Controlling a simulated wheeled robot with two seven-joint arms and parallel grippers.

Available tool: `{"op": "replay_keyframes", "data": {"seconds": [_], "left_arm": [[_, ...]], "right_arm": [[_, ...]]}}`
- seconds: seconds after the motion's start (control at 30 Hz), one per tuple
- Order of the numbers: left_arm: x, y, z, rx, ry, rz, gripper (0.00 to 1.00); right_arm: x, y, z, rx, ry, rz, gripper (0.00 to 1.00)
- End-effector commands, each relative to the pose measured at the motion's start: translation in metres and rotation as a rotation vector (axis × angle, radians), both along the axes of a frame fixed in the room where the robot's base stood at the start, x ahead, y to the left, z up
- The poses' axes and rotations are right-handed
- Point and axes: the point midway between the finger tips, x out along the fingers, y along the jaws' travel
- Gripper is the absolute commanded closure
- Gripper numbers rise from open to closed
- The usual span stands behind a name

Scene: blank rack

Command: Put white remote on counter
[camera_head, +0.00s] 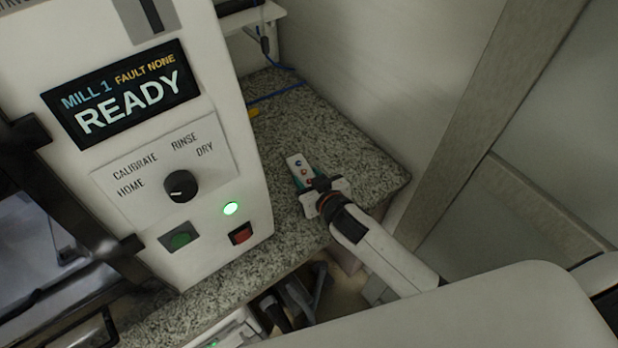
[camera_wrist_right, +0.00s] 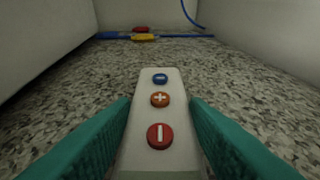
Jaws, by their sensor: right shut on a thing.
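The white remote (camera_head: 298,163), with blue, orange and red buttons, is at the speckled grey counter (camera_head: 345,135), right of the mill. In the right wrist view the remote (camera_wrist_right: 158,115) points away from me between two teal fingers. My right gripper (camera_head: 308,180) is shut on the remote's near end. The remote lies over the counter surface; I cannot tell whether it touches it. The counter (camera_wrist_right: 240,100) spreads out around it in the wrist view. My left gripper does not show.
The white mill (camera_head: 215,150) with a READY screen (camera_head: 125,95) and knob stands close on the left. A blue cable (camera_head: 275,93) and a yellow item (camera_head: 253,112) lie at the back. A wall closes off the right. Counter is clear around the remote.

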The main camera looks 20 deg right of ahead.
Motion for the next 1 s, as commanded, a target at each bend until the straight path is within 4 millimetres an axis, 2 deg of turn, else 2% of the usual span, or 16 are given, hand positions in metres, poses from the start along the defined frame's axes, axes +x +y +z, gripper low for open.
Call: {"op": "replay_keyframes", "data": {"seconds": [0.07, 0.1, 0.2, 0.57, 0.77, 1.0], "left_arm": [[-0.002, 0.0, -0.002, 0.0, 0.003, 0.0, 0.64], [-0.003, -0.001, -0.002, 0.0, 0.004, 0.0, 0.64], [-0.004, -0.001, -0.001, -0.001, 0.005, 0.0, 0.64], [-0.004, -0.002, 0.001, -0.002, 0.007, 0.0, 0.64], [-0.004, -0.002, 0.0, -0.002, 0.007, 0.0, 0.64], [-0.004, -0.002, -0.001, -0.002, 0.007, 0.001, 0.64]], "right_arm": [[0.0, 0.0, -0.003, 0.001, 0.0, 0.0, 0.83], [0.0, 0.0, -0.002, 0.0, 0.0, 0.0, 0.54], [0.0, 0.0, -0.002, 0.0, 0.0, 0.0, 0.37], [-0.001, 0.0, 0.002, 0.0, 0.0, 0.0, 0.37], [-0.03, -0.006, 0.012, 0.001, 0.002, -0.001, 0.37], [-0.078, -0.014, 0.032, 0.001, 0.002, -0.001, 0.37]]}}
